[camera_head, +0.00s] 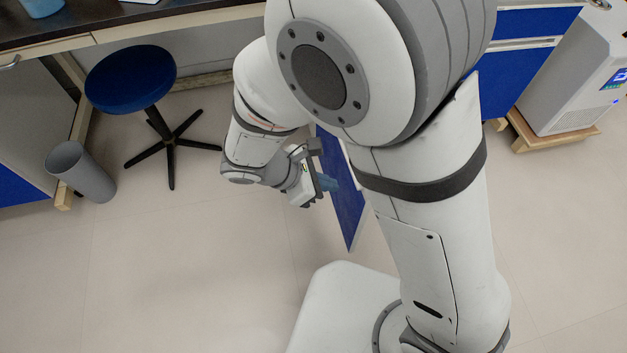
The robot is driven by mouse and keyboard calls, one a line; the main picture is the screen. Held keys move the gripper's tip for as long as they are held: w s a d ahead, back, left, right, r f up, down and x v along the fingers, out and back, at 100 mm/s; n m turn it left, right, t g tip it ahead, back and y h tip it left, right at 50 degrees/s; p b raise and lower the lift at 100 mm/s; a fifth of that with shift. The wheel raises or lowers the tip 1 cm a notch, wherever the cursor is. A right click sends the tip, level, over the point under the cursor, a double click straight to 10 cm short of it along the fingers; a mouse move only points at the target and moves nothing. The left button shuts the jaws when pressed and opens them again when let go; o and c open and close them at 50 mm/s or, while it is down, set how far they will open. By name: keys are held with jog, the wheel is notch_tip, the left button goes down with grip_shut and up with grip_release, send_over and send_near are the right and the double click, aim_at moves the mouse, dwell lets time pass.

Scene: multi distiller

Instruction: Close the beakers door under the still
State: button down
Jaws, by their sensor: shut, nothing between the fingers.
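A blue cabinet door (348,205) stands swung open, seen steeply from above in the middle of the view. My arm hides its upper part and most of the cabinet behind it. My gripper (328,184) is shut and empty, with its fingertips pointing right, close to the left face of the door. I cannot tell whether the fingertips touch the door. The still and the beakers are not visible.
A blue stool (131,79) with a black star base stands at the upper left, beside a grey bin (82,172). A white appliance (575,75) stands on a wooden platform at the upper right. The floor (185,260) at the lower left is clear.

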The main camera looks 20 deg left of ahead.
jog(key=shift+w+d+f+b, duration=0.3)
jog(key=shift+w+d, duration=0.2)
jog(key=shift+d, duration=0.25)
jog(key=shift+w+d+f+b, duration=0.25)
jog(key=shift+w+d, duration=0.3)
jog(key=shift+d, duration=0.25)
jog(key=shift+w+d+f+b, duration=0.25)
jog(key=shift+w+d, duration=0.25)
jog(key=shift+d, duration=0.25)
jog(key=shift+w+d, duration=0.1)
